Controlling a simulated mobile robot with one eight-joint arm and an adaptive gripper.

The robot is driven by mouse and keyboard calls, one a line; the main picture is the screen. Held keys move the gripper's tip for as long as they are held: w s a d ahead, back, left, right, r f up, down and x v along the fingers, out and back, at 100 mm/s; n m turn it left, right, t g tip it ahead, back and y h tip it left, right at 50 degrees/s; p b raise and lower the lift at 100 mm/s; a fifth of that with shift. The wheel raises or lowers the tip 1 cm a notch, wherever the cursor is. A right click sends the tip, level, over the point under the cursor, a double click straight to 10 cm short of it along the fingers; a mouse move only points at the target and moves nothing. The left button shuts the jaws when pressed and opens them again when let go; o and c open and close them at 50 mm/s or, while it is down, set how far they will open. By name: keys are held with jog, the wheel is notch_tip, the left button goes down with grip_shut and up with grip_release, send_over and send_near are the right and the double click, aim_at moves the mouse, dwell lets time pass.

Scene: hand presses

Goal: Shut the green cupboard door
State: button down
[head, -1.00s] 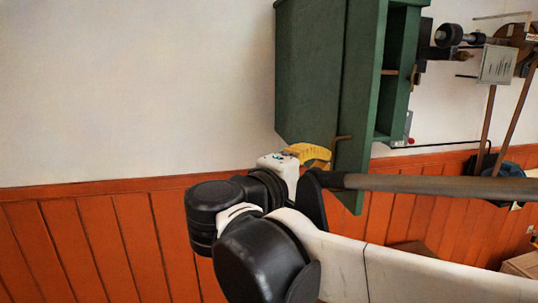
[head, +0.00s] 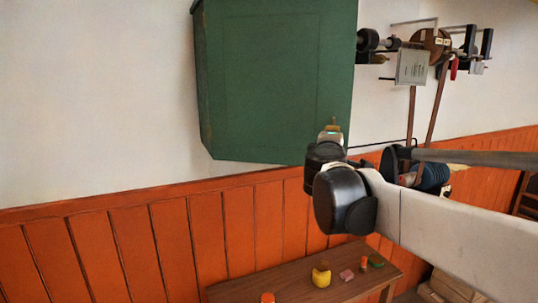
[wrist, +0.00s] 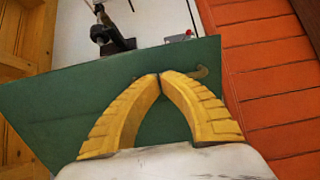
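The green cupboard (head: 203,90) hangs on the white wall in the head view. Its green door (head: 280,80) shows as a broad flat panel, and no shelves are visible. I cannot tell whether a gap is left at its edge. My gripper (head: 332,127) is at the panel's lower right. In the wrist view the yellow fingers (wrist: 159,76) lean together with their tips meeting, holding nothing visible. They are in front of the green door (wrist: 60,100), close to its hooked handle (wrist: 203,73). Contact between the fingertips and the door or handle is unclear.
A wooden bench (head: 235,291) with a yellow object (head: 321,276) and several small coloured items stands below. Hand presses (head: 430,45) and a white sign (head: 412,67) are to the right. Orange panelling (head: 130,250) lines the lower wall.

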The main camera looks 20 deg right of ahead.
jog(key=w+d, duration=0.5)
jog(key=w, duration=0.5)
jog(key=w+d+n+t+y+b, duration=0.1)
jog(key=w+d, duration=0.4)
jog(key=w, duration=0.5)
jog(key=shift+d+n+y, duration=0.15)
jog(key=shift+n+y, duration=0.15)
